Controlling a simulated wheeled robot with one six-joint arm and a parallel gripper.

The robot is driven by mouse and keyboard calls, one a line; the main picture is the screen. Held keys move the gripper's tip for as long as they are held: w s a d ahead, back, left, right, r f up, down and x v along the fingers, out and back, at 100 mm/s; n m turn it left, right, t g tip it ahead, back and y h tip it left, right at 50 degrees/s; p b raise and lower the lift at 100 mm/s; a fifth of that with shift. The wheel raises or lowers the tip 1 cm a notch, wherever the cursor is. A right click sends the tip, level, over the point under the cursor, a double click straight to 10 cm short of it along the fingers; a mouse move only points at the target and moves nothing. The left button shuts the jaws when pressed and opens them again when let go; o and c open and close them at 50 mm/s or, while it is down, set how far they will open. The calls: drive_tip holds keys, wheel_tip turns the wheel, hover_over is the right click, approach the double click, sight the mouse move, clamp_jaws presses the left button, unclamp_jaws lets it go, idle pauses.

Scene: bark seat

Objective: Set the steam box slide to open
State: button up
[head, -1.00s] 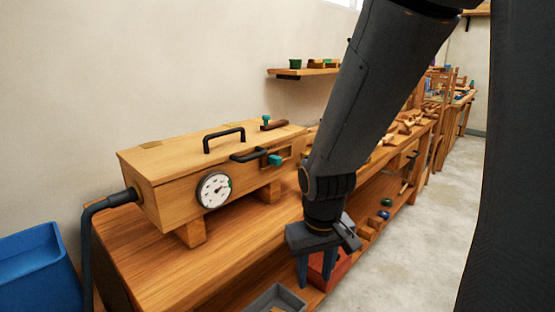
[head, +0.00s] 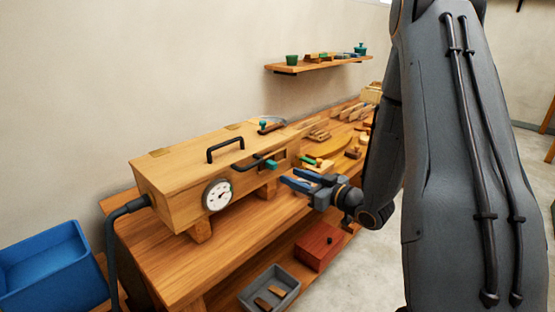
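The steam box (head: 185,190) is a long wooden box on feet on the bench, with a round dial (head: 217,195) on its front. A green knob (head: 271,164) stands out from the front near the right end, beside a dark framed slot (head: 280,157). I take the knob to be on the slide; how far the slide stands open I cannot tell. My gripper (head: 290,176) is open and empty, its two blue fingers pointing left towards the box front. The fingertips appear just right of the green knob and slightly lower, apart from it.
Black handles (head: 226,146) sit on the lid and front. A black hose (head: 112,235) enters the left end. A red box (head: 318,246) and a grey tray (head: 269,288) lie below the bench top. Wooden parts and tools (head: 340,145) crowd the bench behind my gripper.

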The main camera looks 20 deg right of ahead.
sight(275, 166)
drive_tip(key=shift+y, duration=0.4)
drive_tip(key=p+x, duration=0.1)
drive_tip(key=x, duration=0.1)
drive_tip(key=r+p+x, duration=0.1)
drive_tip(key=x, duration=0.1)
drive_tip(key=p+x, duration=0.1)
drive_tip(key=x, duration=0.2)
drive_tip(key=shift+a+r, duration=0.2)
drive_tip(key=shift+r, duration=0.05)
clamp_jaws()
